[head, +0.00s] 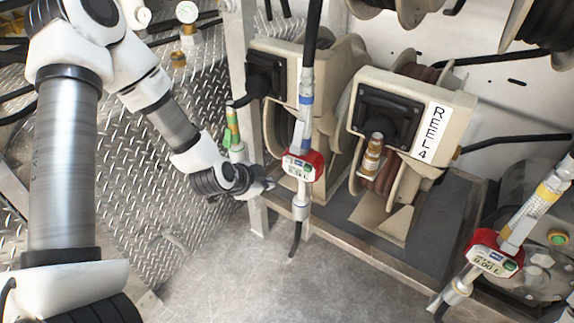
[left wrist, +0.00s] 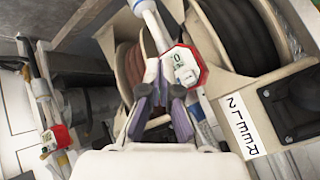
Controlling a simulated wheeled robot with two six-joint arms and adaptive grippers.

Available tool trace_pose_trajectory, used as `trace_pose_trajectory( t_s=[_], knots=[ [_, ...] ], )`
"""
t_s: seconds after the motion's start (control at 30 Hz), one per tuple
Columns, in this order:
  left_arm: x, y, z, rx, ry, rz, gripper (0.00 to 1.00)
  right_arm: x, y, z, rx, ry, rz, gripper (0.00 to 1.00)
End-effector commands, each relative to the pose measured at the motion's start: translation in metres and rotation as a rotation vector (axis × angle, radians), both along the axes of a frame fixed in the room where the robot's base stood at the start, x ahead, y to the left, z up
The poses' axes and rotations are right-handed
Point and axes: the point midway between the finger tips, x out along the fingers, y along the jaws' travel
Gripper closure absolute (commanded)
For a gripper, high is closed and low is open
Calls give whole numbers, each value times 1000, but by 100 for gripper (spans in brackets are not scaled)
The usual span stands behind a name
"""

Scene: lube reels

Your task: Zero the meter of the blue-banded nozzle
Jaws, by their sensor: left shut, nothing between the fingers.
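The blue-banded nozzle (head: 305,110) hangs upright in the middle of the head view, with its hose running up. Its red-cased meter (head: 303,166) has a small pale display too small to read surely. My left gripper (head: 268,185) is shut and empty, just left of and slightly below the meter. In the left wrist view, the nozzle's meter (left wrist: 185,66) is just beyond the fingertips of my left gripper (left wrist: 164,85), which overlap the nozzle body. I cannot tell whether they touch it. My right gripper is not in view.
A yellow-banded nozzle (head: 520,220) with a red meter (head: 490,256) stands at the right. A green-banded nozzle (head: 232,128) is behind my left arm. Reel 4 (head: 408,120) and another reel (head: 285,75) stand behind. The floor (head: 300,290) in front is clear.

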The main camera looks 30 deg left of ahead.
Motion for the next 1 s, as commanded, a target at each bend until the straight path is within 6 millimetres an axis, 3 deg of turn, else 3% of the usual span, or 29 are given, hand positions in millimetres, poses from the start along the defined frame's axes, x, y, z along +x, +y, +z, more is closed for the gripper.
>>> trace_pose_trajectory(
  t_s=[0.03, 0.2, 0.4, 1.0],
  knots=[
    [9, 0, -5, 3, -4, -1, 100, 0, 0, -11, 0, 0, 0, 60],
    [34, 0, -4, 4, -4, -1, 100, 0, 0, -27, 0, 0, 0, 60],
    [55, 1, -1, 2, -1, 0, 100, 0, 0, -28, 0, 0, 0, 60],
    [61, 0, 0, 0, 0, 0, 100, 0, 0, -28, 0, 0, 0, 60]
  ],
)
